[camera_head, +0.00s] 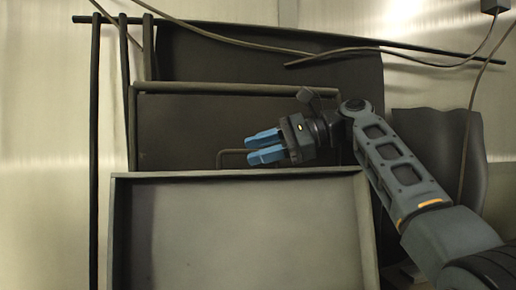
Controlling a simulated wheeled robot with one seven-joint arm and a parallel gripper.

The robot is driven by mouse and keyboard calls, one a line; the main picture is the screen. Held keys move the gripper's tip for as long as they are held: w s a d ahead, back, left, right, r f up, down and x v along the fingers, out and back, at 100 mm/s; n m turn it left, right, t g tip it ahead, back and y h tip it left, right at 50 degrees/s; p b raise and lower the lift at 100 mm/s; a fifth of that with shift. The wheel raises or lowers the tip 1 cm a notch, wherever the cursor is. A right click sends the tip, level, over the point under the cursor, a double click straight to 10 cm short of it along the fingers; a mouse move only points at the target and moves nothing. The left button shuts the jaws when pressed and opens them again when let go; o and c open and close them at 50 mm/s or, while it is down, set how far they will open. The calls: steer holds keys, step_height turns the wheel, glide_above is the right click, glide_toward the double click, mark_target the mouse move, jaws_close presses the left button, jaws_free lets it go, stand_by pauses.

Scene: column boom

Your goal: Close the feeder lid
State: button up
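An open grey box-like tray (240,235) with a raised rim fills the lower middle of the head view. Behind it stands a dark upright panel (180,125) with a bar along its top, which looks like the feeder lid; I cannot tell for sure. A thin bent rod (219,158), like a handle, shows low in front of this panel, just above the tray's back rim. My gripper (250,150) has two blue fingers pointing left, with a narrow gap and nothing seen between them. It is above the back rim, right of the rod's bend. Whether it touches the rod is unclear.
A larger dark panel (270,60) stands farther back. Dark upright posts (94,150) are at the left. A long bar and loose cables (380,50) cross the top. A dark curved sheet (440,140) is at the right, behind my arm. The tray's inside looks empty.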

steer(key=shift+a, duration=0.25)
steer(key=shift+f, duration=0.1)
jaws_close()
stand_by(0.4)
